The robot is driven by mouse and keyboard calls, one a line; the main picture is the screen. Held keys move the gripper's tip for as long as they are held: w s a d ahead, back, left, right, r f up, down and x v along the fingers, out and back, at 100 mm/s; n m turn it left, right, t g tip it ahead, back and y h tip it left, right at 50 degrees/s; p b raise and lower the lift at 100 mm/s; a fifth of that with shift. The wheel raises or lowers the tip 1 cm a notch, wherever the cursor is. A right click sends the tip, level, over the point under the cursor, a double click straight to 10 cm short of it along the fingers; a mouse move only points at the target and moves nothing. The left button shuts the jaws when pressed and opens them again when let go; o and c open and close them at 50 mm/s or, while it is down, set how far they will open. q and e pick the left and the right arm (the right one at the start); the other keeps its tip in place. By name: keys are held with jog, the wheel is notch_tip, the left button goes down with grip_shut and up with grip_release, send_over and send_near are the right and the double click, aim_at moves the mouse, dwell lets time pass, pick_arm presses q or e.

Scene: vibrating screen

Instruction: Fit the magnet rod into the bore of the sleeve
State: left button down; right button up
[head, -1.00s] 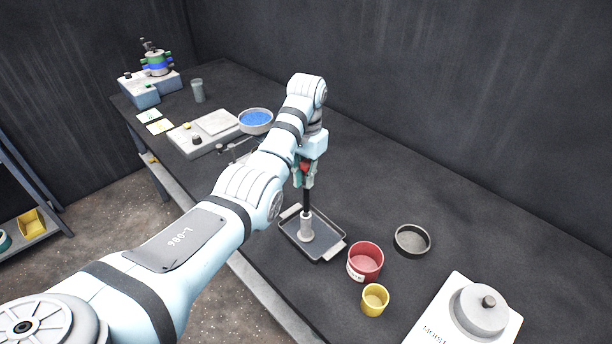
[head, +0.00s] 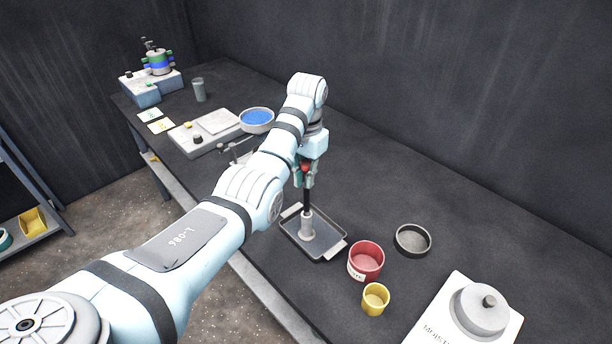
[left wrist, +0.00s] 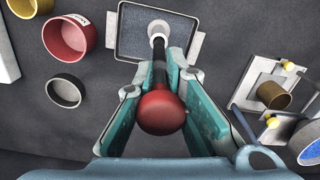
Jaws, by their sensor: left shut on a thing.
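The magnet rod is a thin black rod (head: 306,200) with a red knob (left wrist: 162,112) at its upper end. My left gripper (head: 305,178) is shut on the rod below the knob; its teal fingers (left wrist: 160,84) flank it in the left wrist view. The rod stands about upright. The sleeve (head: 307,228) is a light grey cylinder with a wider foot, upright in a shallow dark tray (head: 335,250). The rod's lower end meets the sleeve's top (left wrist: 158,32); I cannot tell how deep it sits in the bore. My right gripper is out of view.
A red cup (head: 366,262), a yellow cup (head: 375,300) and a dark round dish (head: 412,239) stand right of the tray. A white device (head: 465,318) is at the front right. A grey balance-like unit (head: 205,133) and blue-filled bowl (head: 257,119) lie behind.

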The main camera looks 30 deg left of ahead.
pick_arm(q)
jog(key=b, duration=0.1)
send_over(306, 211)
jog(key=shift+w+a+f, duration=0.1)
jog(key=shift+f, duration=1.3)
jog(key=shift+w+a+f, duration=0.1)
jog(key=shift+f, duration=1.25)
jog(key=shift+f+b, duration=1.25)
jog(key=shift+f, duration=1.25)
jog(key=c, duration=1.6)
grip_release()
jog(key=shift+o, duration=0.2)
notch_tip(306, 211, up, 8)
jog(key=shift+d+f, duration=0.15)
jog(key=shift+f, duration=0.05)
jog(key=shift+f, duration=0.1)
